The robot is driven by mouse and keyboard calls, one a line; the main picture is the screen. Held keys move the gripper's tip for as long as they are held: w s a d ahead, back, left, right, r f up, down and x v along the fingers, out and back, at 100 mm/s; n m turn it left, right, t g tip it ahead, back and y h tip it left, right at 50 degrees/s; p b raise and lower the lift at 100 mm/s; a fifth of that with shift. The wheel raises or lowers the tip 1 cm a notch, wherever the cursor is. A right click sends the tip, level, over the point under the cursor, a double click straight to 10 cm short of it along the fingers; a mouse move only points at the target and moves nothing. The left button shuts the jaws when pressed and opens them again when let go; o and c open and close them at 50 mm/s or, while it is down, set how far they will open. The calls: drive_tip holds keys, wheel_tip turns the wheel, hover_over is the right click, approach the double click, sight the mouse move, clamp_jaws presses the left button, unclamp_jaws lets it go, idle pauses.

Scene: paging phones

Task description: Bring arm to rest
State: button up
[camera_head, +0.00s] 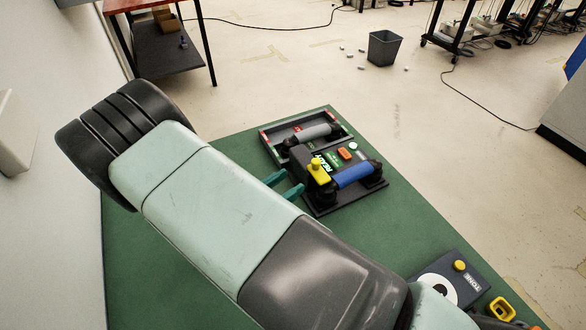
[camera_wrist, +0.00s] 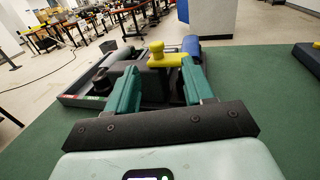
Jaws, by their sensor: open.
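My gripper (camera_head: 294,180) is open, its two teal fingers pointing at the phone unit on the green table (camera_head: 150,265). In the wrist view my gripper (camera_wrist: 160,72) has a wide gap between its fingers. A yellow knob (camera_head: 319,172) stands upright on the dark phone unit (camera_head: 325,203), just beyond the fingertips; it also shows between the fingers in the wrist view (camera_wrist: 158,58). Nothing is seen gripped. A blue handset (camera_head: 352,174) lies on the unit, beside orange and white buttons and a lit green display. A grey handset (camera_head: 314,134) lies in the tray (camera_head: 266,145) behind.
A dark panel (camera_head: 450,270) with a white disc and yellow button sits at the lower right. A yellow square-framed part (camera_head: 501,308) is near it. A wall is on the left. My arm hides much of the table. A bin (camera_head: 384,48) stands on the floor beyond.

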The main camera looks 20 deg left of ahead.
drive_tip(key=d+r+m+g, duration=1.4)
drive_tip(key=d+r+m, duration=0.3)
drive_tip(key=r, duration=0.4)
drive_tip(key=s+d+r+m+t+y, duration=0.4)
drive_tip(key=s+d+r+m+y, duration=0.5)
drive_tip(key=s+r+m, duration=0.3)
drive_tip(key=s+d+r, duration=0.1)
drive_tip(key=s, duration=0.1)
drive_tip(key=shift+s+r+m, duration=0.3)
drive_tip(key=shift+s, duration=0.05)
drive_tip(key=shift+c, duration=0.4)
